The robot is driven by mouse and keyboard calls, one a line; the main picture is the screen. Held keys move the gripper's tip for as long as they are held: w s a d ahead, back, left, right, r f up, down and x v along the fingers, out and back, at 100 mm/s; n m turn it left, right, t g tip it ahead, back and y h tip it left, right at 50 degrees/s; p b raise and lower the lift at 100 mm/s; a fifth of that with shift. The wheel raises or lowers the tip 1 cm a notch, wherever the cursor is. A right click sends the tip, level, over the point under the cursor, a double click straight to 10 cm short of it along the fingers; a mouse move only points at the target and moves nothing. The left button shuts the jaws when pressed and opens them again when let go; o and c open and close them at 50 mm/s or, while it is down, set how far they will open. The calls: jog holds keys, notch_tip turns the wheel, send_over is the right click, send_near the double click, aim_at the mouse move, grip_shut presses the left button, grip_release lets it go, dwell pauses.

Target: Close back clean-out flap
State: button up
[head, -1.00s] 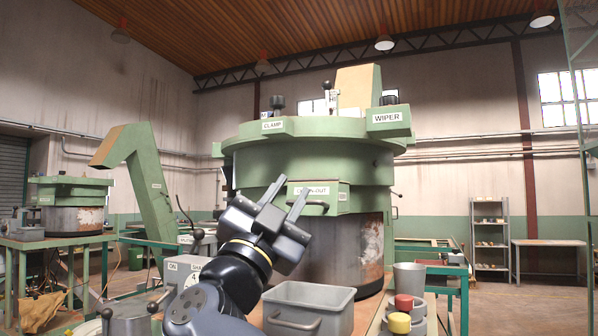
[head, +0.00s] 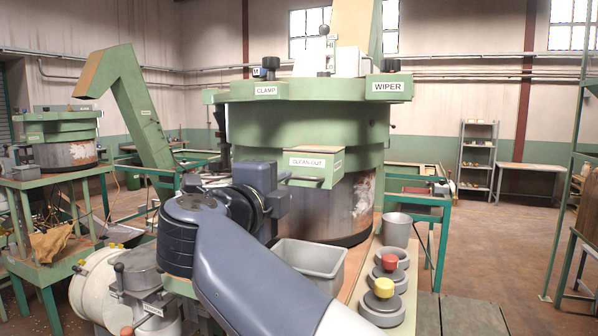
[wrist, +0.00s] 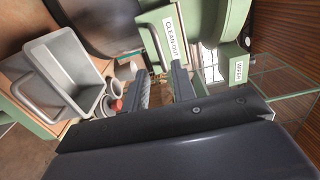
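The green clean-out flap (head: 316,160), labelled CLEAN-OUT, juts out from the side of the large round green hopper (head: 255,130) and has a bar handle (head: 303,181) at its front. In the wrist view the flap (wrist: 150,22) and its handle (wrist: 154,46) lie just beyond my fingertips. My gripper (wrist: 159,80) is open there, its two dark fingers apart with nothing between them. In the head view my gripper is at the flap's left side, mostly hidden behind my arm. I cannot tell whether the fingers touch the handle.
A grey bin (head: 312,258) stands below the flap, with a grey cup (head: 397,230), a red knob (head: 389,262) and a yellow knob (head: 384,287) to its right. A smaller green machine (head: 62,125) stands at the left. Floor is free at the right.

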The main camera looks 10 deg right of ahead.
aim_at(298, 179)
jog(key=p+x, duration=0.2)
jog(key=x, duration=0.6)
jog(key=shift+w+d, duration=0.1)
jog(key=shift+c, duration=0.3)
grip_shut()
